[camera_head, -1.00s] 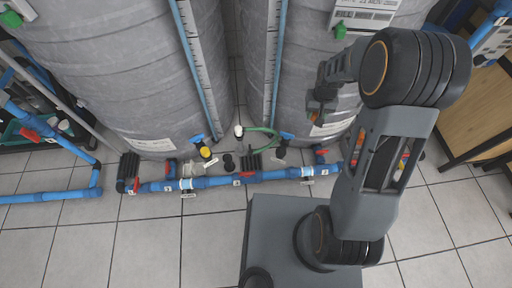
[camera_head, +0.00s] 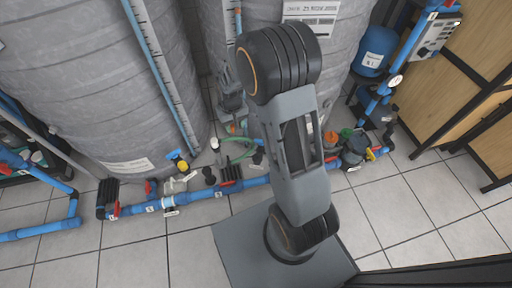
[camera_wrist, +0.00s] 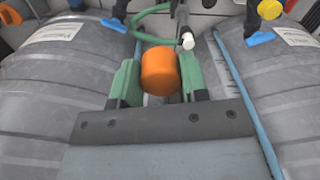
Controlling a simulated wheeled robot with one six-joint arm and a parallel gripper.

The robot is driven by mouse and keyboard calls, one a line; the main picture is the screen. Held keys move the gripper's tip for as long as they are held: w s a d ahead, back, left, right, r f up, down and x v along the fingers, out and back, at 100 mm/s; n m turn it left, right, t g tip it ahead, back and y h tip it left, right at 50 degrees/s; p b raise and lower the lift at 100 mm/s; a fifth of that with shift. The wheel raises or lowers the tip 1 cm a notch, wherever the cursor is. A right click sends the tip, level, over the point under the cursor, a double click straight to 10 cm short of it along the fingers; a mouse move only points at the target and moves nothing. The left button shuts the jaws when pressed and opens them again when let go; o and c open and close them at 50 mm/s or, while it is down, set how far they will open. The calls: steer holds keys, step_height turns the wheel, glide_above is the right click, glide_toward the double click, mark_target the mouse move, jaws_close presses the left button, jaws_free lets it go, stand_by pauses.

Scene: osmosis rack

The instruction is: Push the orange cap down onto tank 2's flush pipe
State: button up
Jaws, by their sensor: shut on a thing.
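The orange cap (camera_wrist: 160,72) sits between the two green fingers of my gripper (camera_wrist: 158,82) in the wrist view, with the jaws shut on it. In the head view my gripper (camera_head: 234,122) is small and partly hidden by my arm, in the gap between the two large grey tanks. Tank numbers are not readable; the right tank (camera_head: 345,50) is partly behind my arm. A blue fitting (camera_wrist: 114,23) stands by the left tank in the wrist view. I cannot tell which pipe is tank 2's flush pipe. The cap appears apart from any pipe.
A green hose (camera_head: 240,143) and a white pipe end (camera_head: 214,143) lie near my gripper. A yellow cap (camera_head: 182,165) is on the left tank's fitting. A blue floor pipe (camera_head: 190,197) crosses in front. Pumps (camera_head: 355,146) stand at right.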

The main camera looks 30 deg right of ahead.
steer(key=w+d+f+p, duration=0.25)
steer(key=d+f, duration=0.25)
steer(key=f, duration=0.6)
steer(key=p, duration=0.2)
glide_above(258, 157)
steer(key=f, duration=0.9)
steer(key=shift+w+a, duration=0.1)
steer(key=shift+w, duration=0.1)
steer(key=shift+s+f, duration=0.1)
steer(key=shift+f, duration=0.1)
steer(key=shift+f+b, duration=1.85)
steer(key=shift+f, duration=1.05)
steer(key=shift+b, duration=0.3)
steer(key=shift+f+b, duration=0.35)
